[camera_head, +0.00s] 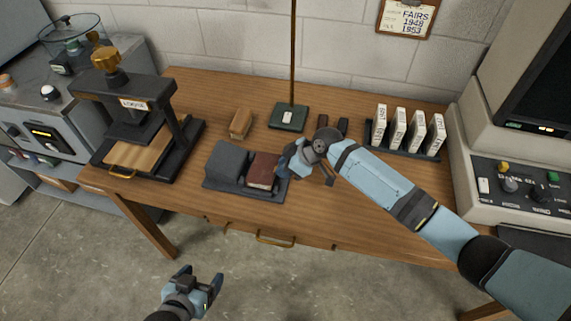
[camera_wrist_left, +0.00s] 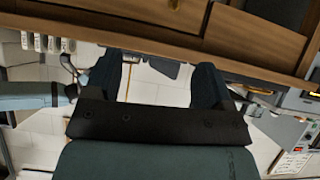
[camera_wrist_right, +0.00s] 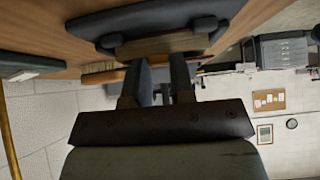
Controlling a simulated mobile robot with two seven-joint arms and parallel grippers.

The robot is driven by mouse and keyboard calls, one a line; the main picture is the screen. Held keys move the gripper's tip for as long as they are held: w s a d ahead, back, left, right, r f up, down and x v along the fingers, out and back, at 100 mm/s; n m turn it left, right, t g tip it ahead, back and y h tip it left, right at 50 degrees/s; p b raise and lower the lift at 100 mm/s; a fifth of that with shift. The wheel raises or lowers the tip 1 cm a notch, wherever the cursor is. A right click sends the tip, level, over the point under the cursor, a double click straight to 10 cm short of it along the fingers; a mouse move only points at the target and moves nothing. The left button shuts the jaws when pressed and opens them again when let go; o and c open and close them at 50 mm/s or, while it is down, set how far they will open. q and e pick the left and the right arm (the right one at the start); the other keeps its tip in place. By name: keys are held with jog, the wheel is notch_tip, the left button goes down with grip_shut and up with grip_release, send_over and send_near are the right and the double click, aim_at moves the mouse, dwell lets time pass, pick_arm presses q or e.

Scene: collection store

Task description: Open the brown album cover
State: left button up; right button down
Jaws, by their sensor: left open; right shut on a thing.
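The brown album (camera_head: 263,170) lies closed, as far as I can see, on the right part of a dark grey cradle (camera_head: 240,191) near the table's front edge. A grey padded block (camera_head: 226,160) is beside it on the left. My right gripper (camera_head: 288,164) is at the album's right edge, shut on its cover; the fingers partly hide that edge. In the right wrist view the fingers (camera_wrist_right: 161,72) are close together, and the exact grip is hard to make out. My left gripper (camera_head: 203,284) is open and empty, in front of the table and away from the album.
A tan block (camera_head: 241,123) and a green-based stand (camera_head: 288,117) with a tall rod are behind the album. White labelled boxes (camera_head: 399,130) stand in a rack at the right, left of a large machine (camera_head: 515,185).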

aim_at(272, 169)
jog(key=r+h+p, duration=0.1)
jog(key=p, duration=0.1)
jog(key=r+h+p, duration=0.1)
jog(key=r+p, duration=0.1)
jog(key=shift+w+a, duration=0.1)
jog(key=shift+a, duration=0.25)
jog(key=shift+w+a+r+g+h+p, duration=0.1)
jog(key=shift+a+r+g+h+p, duration=0.25)
jog(key=shift+h+p, duration=0.6)
jog(key=shift+a+r+g+h+p, duration=0.3)
jog(key=shift+h+p, duration=0.15)
jog(key=shift+p, duration=0.2)
jog(key=shift+w+a+r+p, duration=0.15)
jog(key=shift+a+r+p, duration=0.1)
jog(key=shift+p, duration=0.15)
jog(key=shift+a, duration=0.1)
jog(key=c, duration=1)
grip_release()
jog(key=shift+o, duration=0.2)
jog(key=v, duration=1.4)
